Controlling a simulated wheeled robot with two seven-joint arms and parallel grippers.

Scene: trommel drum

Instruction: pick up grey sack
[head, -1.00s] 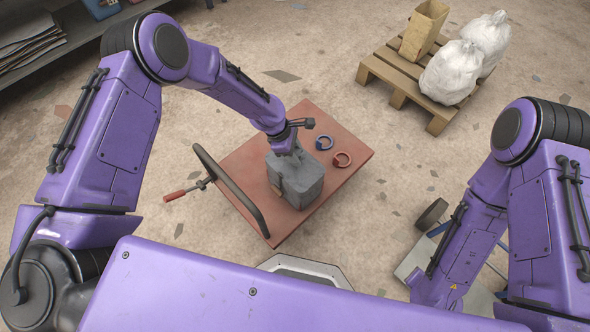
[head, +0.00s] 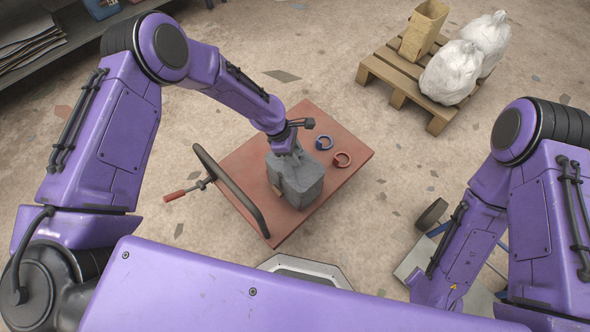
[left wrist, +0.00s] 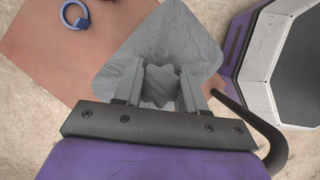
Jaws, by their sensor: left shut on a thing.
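The grey sack (head: 298,180) stands on a flat reddish cart deck (head: 240,163) in the middle of the head view. My left gripper (head: 284,150) comes down on it from above. In the left wrist view the two fingers of my left gripper (left wrist: 160,88) are shut on a gathered fold of the grey sack (left wrist: 168,42). The sack's underside is hidden, so I cannot tell whether it touches the deck. My right forearm shows at the right of the head view, but its gripper is out of sight.
A dark cart handle (head: 228,190) rises at the deck's left edge. A wooden pallet (head: 385,72) with white sacks (head: 450,72) and a tan bag (head: 424,30) stands at the back right.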

